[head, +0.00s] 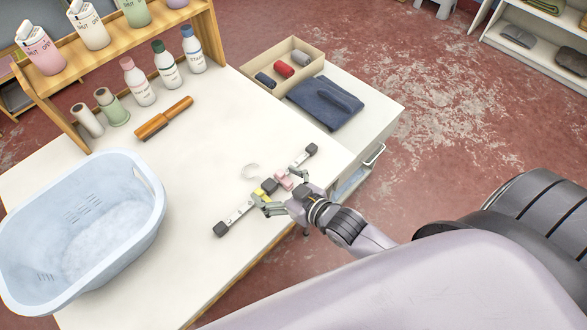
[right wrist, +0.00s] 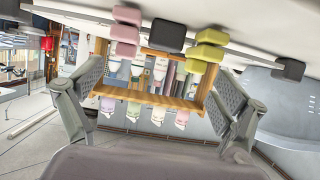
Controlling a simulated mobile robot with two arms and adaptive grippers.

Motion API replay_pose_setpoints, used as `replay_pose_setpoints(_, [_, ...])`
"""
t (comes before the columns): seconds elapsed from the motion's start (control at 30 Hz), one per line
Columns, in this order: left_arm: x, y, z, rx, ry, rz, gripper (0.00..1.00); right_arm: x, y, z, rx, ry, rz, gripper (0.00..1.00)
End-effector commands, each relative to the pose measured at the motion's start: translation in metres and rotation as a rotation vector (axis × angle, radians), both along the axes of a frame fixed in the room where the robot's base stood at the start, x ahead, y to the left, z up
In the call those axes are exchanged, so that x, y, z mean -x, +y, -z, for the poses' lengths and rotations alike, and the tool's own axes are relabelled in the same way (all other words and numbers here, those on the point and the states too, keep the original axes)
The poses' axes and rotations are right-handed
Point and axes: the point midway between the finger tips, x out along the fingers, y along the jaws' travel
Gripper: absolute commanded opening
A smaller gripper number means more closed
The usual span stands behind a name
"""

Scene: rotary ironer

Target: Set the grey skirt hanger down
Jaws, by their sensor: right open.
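The grey skirt hanger (head: 238,214) lies across the white table near its right edge, with a black clip at each end and a pale hook (head: 251,171) pointing away. Pink (head: 285,181) and yellow pieces sit on either side of a black block at its middle. My right gripper (head: 282,196) is at this middle part, fingers spread. In the right wrist view, the pink, black and yellow pieces (right wrist: 167,35) show beyond and between the open fingertips (right wrist: 160,78), apparently not gripped. The end clip (right wrist: 288,68) shows at right. My left gripper is out of view.
A light blue basket (head: 150,225) stands at the table's left. A box (head: 262,62) and folded dark cloth (head: 325,103) are at right. The table between basket and hanger is clear.

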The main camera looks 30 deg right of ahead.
Motion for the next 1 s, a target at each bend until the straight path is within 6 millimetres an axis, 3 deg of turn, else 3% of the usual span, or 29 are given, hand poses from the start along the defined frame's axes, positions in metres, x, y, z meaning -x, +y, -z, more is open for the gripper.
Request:
replay_pose_setpoints(0.2, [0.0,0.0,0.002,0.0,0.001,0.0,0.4,0.042,-0.015,-0.016,0.001,0.004,-0.001,0.92])
replay_pose_setpoints(0.4, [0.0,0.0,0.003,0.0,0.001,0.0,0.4,0.067,-0.024,-0.028,0.002,0.003,-0.001,0.92])
replay_pose_setpoints(0.6, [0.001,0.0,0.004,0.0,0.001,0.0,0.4,0.077,-0.028,-0.034,0.001,0.001,0.0,0.92])
replay_pose_setpoints(1.0, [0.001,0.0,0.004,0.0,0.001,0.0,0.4,0.078,-0.028,-0.034,0.001,0.0,0.0,0.92])
